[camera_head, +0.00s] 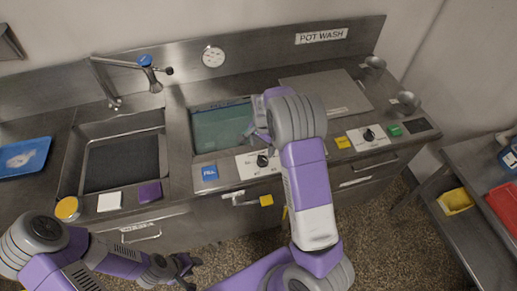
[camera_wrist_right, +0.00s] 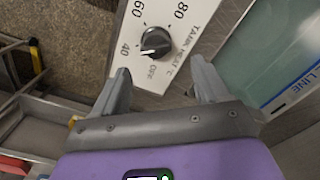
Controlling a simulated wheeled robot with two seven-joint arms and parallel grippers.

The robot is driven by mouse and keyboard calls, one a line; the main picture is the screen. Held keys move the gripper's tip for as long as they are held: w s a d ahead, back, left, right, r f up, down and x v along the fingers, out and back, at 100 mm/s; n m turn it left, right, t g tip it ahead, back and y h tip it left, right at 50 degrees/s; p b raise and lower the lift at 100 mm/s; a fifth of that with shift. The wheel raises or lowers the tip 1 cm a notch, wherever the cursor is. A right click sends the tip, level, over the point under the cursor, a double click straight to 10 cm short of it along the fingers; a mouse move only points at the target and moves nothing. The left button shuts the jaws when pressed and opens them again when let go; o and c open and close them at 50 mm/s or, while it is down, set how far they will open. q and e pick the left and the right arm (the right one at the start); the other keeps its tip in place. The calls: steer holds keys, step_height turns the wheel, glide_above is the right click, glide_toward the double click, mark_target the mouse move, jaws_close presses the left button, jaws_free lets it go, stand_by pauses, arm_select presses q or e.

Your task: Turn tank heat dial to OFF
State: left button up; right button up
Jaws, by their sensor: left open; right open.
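The tank heat dial is a black knob (camera_wrist_right: 155,42) on a white plate (camera_wrist_right: 150,75) marked 40, 60, 80 and OFF. It also shows in the head view as a black knob (camera_head: 262,160) in front of the water tank (camera_head: 222,128). In the right wrist view its white mark points to the lower left, seemingly between 40 and OFF. My right gripper (camera_wrist_right: 160,72) is open, its fingers reaching toward the plate on either side of the OFF label, with nothing between them. My left gripper (camera_head: 185,268) is open and empty, low in front of the counter.
A second black knob (camera_head: 369,135) sits on another white plate to the right. A blue FILL label (camera_head: 209,173) is left of the tank dial. A drain lever with a yellow end (camera_head: 266,200) sticks out below. A sink (camera_head: 122,160) is at the left.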

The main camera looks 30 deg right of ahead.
mark_target(263, 157)
steer(key=f, duration=0.5)
steer(key=shift+s+f, duration=0.1)
steer(key=shift+s, duration=0.3)
steer(key=shift+w+f, duration=0.1)
steer(key=shift+f, duration=0.45)
arm_select(q)
steer(key=shift+s, duration=0.25)
arm_select(e)
steer(key=c, duration=1.1)
steer(key=shift+o, duration=0.2)
steer(key=shift+n, duration=0.3)
